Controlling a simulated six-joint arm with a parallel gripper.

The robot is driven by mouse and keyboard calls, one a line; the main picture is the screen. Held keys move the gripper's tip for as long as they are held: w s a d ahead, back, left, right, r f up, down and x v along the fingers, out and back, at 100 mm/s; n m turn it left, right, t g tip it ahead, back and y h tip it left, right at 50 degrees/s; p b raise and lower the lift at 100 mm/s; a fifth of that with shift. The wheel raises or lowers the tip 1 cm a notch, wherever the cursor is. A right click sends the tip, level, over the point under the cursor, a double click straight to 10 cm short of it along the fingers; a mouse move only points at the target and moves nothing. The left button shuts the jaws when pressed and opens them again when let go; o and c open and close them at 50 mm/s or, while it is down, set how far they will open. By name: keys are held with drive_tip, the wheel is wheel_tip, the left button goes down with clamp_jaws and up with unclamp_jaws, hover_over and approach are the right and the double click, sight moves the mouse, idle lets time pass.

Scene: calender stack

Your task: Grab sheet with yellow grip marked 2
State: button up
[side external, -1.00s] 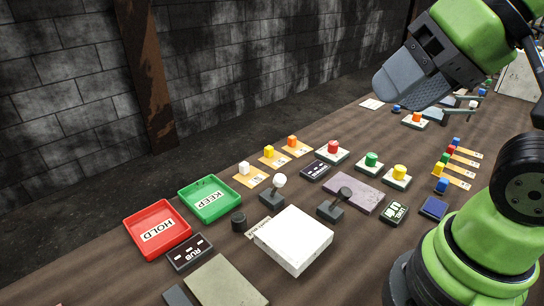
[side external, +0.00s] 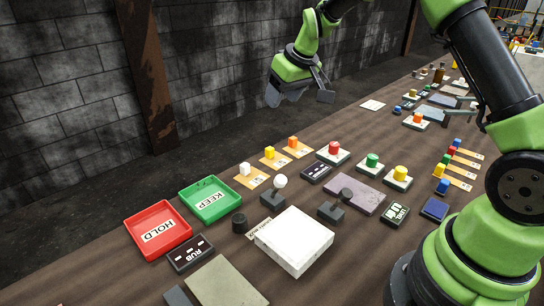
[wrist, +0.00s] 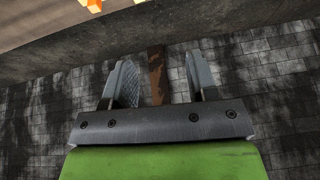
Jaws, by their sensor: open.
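In the side view, three tan sheets with block grips lie in a row near the table's wall-side edge. The sheet with the yellow grip (side external: 269,152) is the middle one, between the white grip (side external: 244,169) and the orange grip (side external: 292,142). The marks on these sheets are too small to read. A second yellow grip (side external: 442,169) is in the row of sheets at right. My gripper (side external: 300,97) is open and empty, raised beyond the wall-side edge and apart from the sheets. In the wrist view the open fingers (wrist: 161,82) face the wall and floor.
The red HOLD tray (side external: 133,229) and green KEEP tray (side external: 184,190) stand at left. A white box (side external: 294,241), levers and button boxes, including a red button (side external: 334,147), crowd the table. The wall (side external: 80,90) and a rusty post (side external: 146,70) stand behind.

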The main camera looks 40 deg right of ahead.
approach(272, 149)
drive_tip(key=f, duration=0.1)
drive_tip(key=w+f, duration=0.1)
drive_tip(key=f, duration=0.1)
drive_tip(key=shift+w+a+f+n+g, duration=0.1)
drive_tip(key=shift+w+n+g, duration=0.1)
drive_tip(key=shift+n+g, duration=0.15)
drive_tip(key=shift+x, duration=2.85)
drive_tip(key=shift+w, duration=0.1)
drive_tip(key=shift+c, duration=0.4)
clamp_jaws()
